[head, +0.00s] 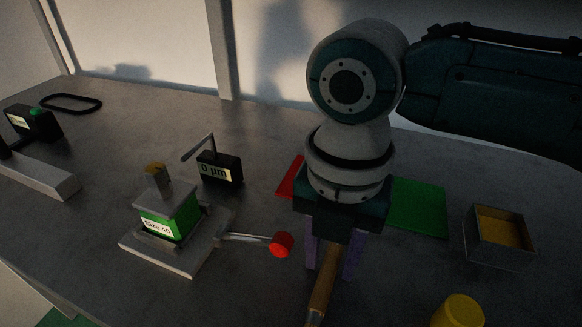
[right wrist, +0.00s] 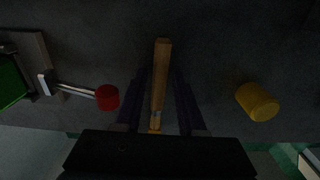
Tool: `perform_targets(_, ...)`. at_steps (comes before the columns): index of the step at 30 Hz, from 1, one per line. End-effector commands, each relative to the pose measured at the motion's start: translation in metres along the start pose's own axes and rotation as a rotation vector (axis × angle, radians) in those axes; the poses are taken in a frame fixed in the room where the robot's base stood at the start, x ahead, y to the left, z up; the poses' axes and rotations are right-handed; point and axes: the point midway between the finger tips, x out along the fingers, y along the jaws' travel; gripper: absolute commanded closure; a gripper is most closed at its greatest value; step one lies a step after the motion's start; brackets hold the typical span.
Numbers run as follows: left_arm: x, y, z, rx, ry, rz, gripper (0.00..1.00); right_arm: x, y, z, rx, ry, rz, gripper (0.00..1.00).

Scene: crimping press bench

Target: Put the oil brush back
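The oil brush (head: 321,287) has a wooden handle and a metal ferrule; its lower end leaves the bottom of the head view. In the right wrist view the brush (right wrist: 161,70) runs lengthwise between my fingers. My right gripper (head: 331,265) points down over the bench at the brush. Its purple fingers stand on either side of the handle, with gaps showing on both sides in the right wrist view, so it is open. A yellow cylinder (head: 459,312) stands to the right of the brush. My left gripper is out of view.
The press (head: 160,245) with its green block and red-knobbed lever (head: 281,244) stands left of the gripper. A gauge (head: 220,170) is behind it. A red mat (head: 290,177), a green mat (head: 418,203) and an open box (head: 498,250) lie around my right arm.

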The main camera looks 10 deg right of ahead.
Motion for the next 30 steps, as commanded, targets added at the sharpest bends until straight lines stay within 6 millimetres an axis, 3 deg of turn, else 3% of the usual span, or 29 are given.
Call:
perform_targets(3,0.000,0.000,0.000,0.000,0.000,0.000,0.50,0.000,0.000,0.000,0.000,0.000,0.000,0.48)
perform_targets(10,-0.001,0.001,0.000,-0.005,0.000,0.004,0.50,-0.001,0.000,0.000,0.000,0.000,0.000,0.48)
perform_targets(14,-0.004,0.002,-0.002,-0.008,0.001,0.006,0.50,-0.012,0.001,0.001,0.000,-0.002,0.003,0.48)
perform_targets(24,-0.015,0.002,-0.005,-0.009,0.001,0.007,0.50,-0.085,0.001,0.001,0.000,-0.003,0.004,0.48)
perform_targets(30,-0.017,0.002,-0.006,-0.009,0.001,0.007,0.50,-0.115,0.001,0.001,0.001,0.000,0.002,0.48)
